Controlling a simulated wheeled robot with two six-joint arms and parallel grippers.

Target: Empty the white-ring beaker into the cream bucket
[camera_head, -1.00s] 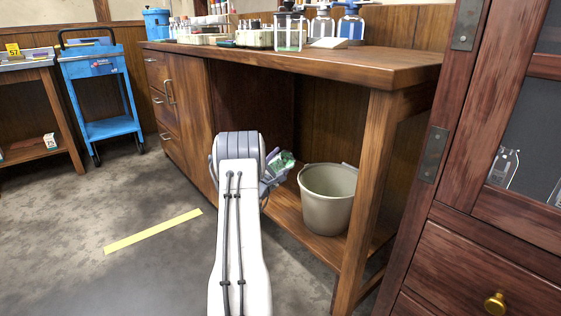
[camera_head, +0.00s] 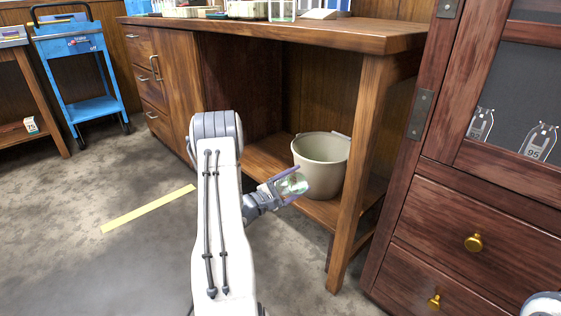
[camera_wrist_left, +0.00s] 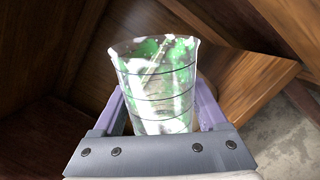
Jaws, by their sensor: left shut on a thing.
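The cream bucket (camera_head: 322,172) stands upright on the low shelf under the workbench. My left gripper (camera_head: 284,186) is shut on a clear glass beaker (camera_head: 292,184), just in front of the bucket's left side and apart from its opening in the picture. In the left wrist view the beaker (camera_wrist_left: 155,85) sits between the two purple fingers, with dark graduation lines and green and white patches in or through the glass. Its rim is whitish; I cannot tell whether this is the white ring. The bucket does not clearly show in the wrist view.
The wooden workbench (camera_head: 300,38) has a front leg (camera_head: 357,170) right of the bucket. A dark wooden cabinet (camera_head: 480,215) stands at the right. A blue cart (camera_head: 85,75) is at the far left.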

